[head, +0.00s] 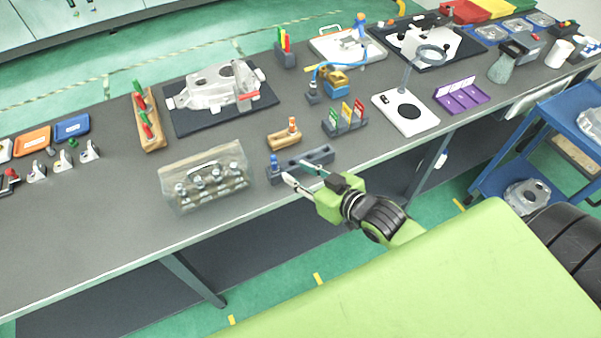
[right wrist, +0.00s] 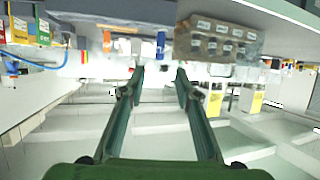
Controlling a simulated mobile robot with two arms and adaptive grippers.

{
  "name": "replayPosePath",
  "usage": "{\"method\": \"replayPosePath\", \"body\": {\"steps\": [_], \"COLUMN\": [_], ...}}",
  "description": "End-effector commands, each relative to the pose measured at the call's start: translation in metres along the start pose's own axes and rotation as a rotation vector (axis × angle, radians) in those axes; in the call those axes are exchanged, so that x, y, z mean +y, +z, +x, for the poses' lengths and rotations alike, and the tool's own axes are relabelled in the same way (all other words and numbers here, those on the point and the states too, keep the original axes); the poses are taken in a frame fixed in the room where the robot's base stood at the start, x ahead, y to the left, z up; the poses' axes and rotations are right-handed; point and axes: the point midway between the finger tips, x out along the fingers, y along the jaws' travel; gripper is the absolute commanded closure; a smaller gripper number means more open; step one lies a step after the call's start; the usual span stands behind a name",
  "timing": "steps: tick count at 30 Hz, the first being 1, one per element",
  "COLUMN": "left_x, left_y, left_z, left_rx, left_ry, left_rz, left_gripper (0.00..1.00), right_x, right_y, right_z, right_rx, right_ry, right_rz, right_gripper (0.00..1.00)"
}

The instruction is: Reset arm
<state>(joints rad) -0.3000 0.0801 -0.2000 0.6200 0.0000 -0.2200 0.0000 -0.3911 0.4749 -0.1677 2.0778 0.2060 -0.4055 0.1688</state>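My right gripper (head: 297,174) is over the front edge of the long grey workbench (head: 110,225) in the head view. In the right wrist view its two fingers (right wrist: 158,75) are spread apart with nothing between them. A dark grey block (head: 316,160) with a blue piece (head: 274,165) at its left end lies just beyond the fingertips. I cannot tell whether the fingers touch it. The blue piece also shows in the right wrist view (right wrist: 161,43). My left gripper is not in view.
A clear box of several bottles (head: 207,182) stands left of the gripper. A wooden holder (head: 285,139) and a flag rack (head: 345,120) stand behind the block. An aluminium casting (head: 213,88) lies on a black mat. A blue cart (head: 545,140) stands at the right. The bench's left front is clear.

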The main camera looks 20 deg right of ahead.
Motion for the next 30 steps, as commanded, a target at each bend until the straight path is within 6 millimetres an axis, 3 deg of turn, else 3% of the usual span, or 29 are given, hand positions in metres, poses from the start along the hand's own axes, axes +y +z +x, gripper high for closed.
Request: {"method": "replayPosePath", "body": {"steps": [17,20,23,26,30], "left_x": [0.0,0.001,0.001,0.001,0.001], "left_y": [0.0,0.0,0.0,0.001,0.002], "left_z": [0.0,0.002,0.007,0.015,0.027], "left_rx": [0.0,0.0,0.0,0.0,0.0], "left_ry": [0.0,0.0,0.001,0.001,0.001], "left_rz": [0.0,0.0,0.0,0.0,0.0], "left_gripper": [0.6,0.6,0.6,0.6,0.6], "right_x": [0.0,0.003,0.012,0.025,0.038], "right_y": [0.0,0.01,0.046,0.106,0.207], "right_z": [-0.002,0.001,0.011,0.023,0.031], "right_rx": [0.0,-0.013,-0.061,-0.144,-0.284], "right_ry": [0.0,0.007,0.031,0.068,0.115], "right_rz": [0.0,0.002,0.01,0.019,0.033], "right_gripper": [0.7,0.7,0.7,0.7,0.7]}}
